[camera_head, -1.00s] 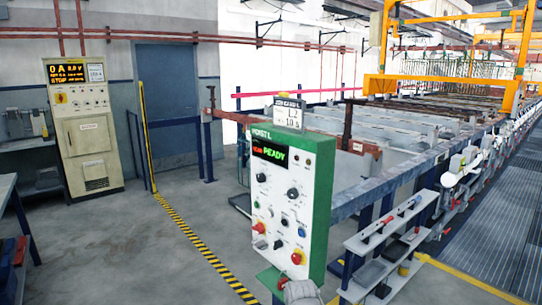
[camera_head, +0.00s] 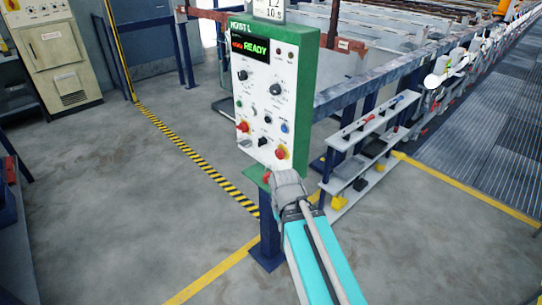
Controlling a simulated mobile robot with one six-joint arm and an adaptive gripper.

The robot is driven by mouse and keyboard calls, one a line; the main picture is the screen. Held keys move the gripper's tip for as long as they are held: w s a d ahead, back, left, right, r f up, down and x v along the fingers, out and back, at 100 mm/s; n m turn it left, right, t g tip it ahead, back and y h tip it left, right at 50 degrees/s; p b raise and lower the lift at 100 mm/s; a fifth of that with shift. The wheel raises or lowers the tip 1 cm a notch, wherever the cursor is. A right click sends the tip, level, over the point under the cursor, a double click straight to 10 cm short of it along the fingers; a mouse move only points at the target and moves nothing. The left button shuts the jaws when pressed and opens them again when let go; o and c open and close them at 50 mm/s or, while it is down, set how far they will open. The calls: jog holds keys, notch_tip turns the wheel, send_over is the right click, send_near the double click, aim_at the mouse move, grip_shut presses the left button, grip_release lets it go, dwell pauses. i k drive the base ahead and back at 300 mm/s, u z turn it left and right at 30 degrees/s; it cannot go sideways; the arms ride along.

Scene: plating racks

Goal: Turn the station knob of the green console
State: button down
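The green console (camera_head: 300,100) stands upright on a blue post, with a white front panel and a lit display reading READY. Smaller knobs and coloured buttons sit below. The labels are too small to read, so I cannot tell which knob is the station knob. My gripper (camera_head: 288,186), at the end of my teal arm, shows as a grey shape just below the panel, apart from the two upper knobs. Its fingertips are hidden, and I cannot see whether it touches the console.
A red mushroom button (camera_head: 281,152) is low on the panel, close above my gripper. A shelf rack (camera_head: 366,150) with small items stands to the right. A beige cabinet (camera_head: 58,55) is at the back left. The floor left of the console is open, crossed by yellow-black tape.

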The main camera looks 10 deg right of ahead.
aim_at(242, 76)
jog(key=k, duration=0.65)
jog(key=u, duration=0.6)
jog(key=i, duration=1.5)
jog(key=z, duration=0.25)
